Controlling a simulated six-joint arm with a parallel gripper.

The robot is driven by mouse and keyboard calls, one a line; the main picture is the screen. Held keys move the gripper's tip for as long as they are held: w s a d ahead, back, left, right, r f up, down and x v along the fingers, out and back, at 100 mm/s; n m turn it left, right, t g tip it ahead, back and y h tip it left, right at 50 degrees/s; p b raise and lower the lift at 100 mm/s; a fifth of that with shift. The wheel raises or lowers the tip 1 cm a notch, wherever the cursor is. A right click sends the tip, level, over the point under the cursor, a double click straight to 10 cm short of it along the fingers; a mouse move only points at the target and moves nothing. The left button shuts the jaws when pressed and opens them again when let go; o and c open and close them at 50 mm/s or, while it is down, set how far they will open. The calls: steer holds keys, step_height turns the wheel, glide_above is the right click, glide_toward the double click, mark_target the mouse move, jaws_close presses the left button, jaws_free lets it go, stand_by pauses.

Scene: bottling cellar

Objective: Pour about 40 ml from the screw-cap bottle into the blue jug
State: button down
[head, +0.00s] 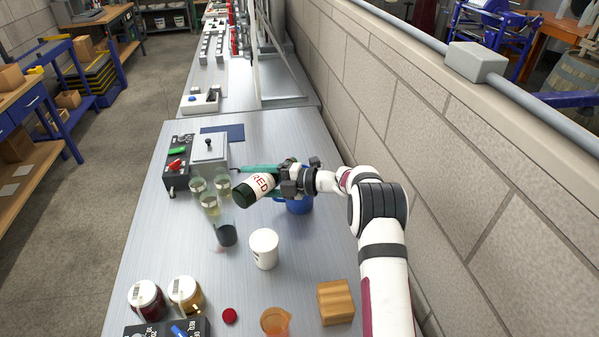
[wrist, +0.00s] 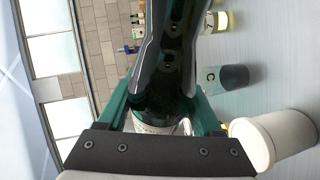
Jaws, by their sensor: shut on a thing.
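The screw-cap bottle is dark green with a white "RED" label (head: 261,185). It is held tilted well over, close to lying flat, above the table. My gripper (head: 285,183) is shut on it, with a teal finger on each side in the wrist view (wrist: 165,105). The bottle's dark glass (wrist: 172,65) fills the middle of that view. The blue jug (head: 300,205) stands on the table under and behind my gripper, mostly hidden by it. I cannot see the jug's opening or any liquid flowing. A red cap (head: 229,316) lies on the table near the front.
A white cup (head: 264,249) stands in front of the bottle. A grey control box (head: 209,158) is behind; the wall is right.

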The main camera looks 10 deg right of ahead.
steer(key=shift+s+a, duration=0.35)
steer(key=shift+s, duration=0.05)
steer(key=shift+b, duration=0.3)
steer(key=f+n, duration=0.1)
steer(key=f+n+h, duration=0.1)
steer(key=f, duration=0.2)
steer(key=shift+s+a+n+h, duration=0.15)
steer(key=shift+s+n+h, duration=0.15)
steer(key=shift+s+n, duration=0.1)
stand_by(1.2)
steer(key=w+d+n+t+h+p, duration=0.2)
steer(key=w+d+n+t+h, duration=0.2)
steer(key=n, duration=0.5)
steer(key=shift+w+t+h, duration=0.3)
steer(key=shift+t+h, duration=0.5)
steer(key=shift+h, duration=0.3)
